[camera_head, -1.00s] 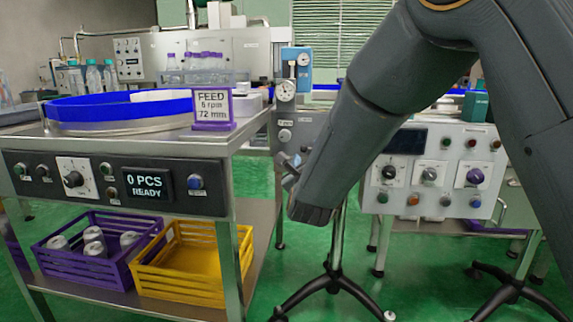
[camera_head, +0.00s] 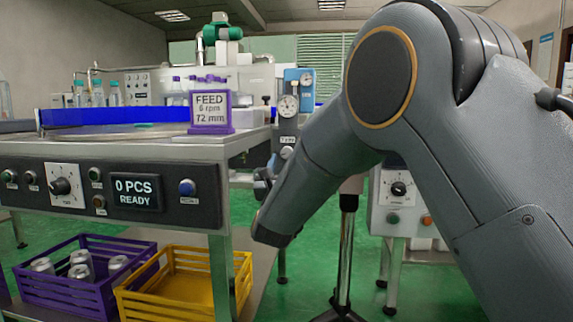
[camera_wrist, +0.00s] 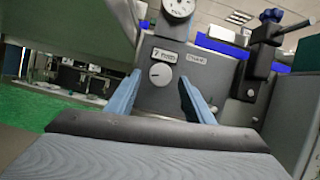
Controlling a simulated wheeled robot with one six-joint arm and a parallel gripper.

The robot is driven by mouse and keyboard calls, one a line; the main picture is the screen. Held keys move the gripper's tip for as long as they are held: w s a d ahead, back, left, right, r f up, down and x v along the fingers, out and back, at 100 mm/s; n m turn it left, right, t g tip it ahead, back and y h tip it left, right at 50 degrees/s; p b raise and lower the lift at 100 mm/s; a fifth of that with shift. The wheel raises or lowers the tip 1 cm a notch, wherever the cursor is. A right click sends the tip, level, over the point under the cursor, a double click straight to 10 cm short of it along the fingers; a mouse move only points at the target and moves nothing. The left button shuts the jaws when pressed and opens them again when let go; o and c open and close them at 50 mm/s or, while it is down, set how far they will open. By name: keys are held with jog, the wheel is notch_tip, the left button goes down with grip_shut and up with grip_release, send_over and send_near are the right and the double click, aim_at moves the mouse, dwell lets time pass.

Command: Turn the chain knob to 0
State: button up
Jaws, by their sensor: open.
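In the wrist view a grey panel carries a round white knob (camera_wrist: 160,74) with a dark pointer mark, below a small plate (camera_wrist: 165,56) starting with "7". A second label (camera_wrist: 197,59) beside it is too blurred to read surely, so I cannot confirm this is the chain knob. My gripper (camera_wrist: 160,82) is open, its two blue fingers on either side of the knob in the picture. The knob appears ahead of them, with nothing held. In the head view this knob (camera_head: 286,152) sits below a gauge, and my gripper (camera_head: 262,185) is mostly hidden by my arm.
A pressure gauge (camera_head: 288,105) is above the knob. A steel table (camera_head: 150,148) with a dial panel (camera_head: 60,187) stands left, with purple (camera_head: 75,290) and yellow crates (camera_head: 170,300) below. A stand pole (camera_head: 347,250) and another control box (camera_head: 400,205) are right.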

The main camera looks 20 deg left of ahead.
jog(key=shift+w+a+r, duration=0.15)
jog(key=shift+w+r, duration=0.1)
jog(key=shift+w, duration=0.2)
jog(key=shift+c, duration=0.2)
jog(key=c, duration=1)
jog(key=shift+n, duration=0.5)
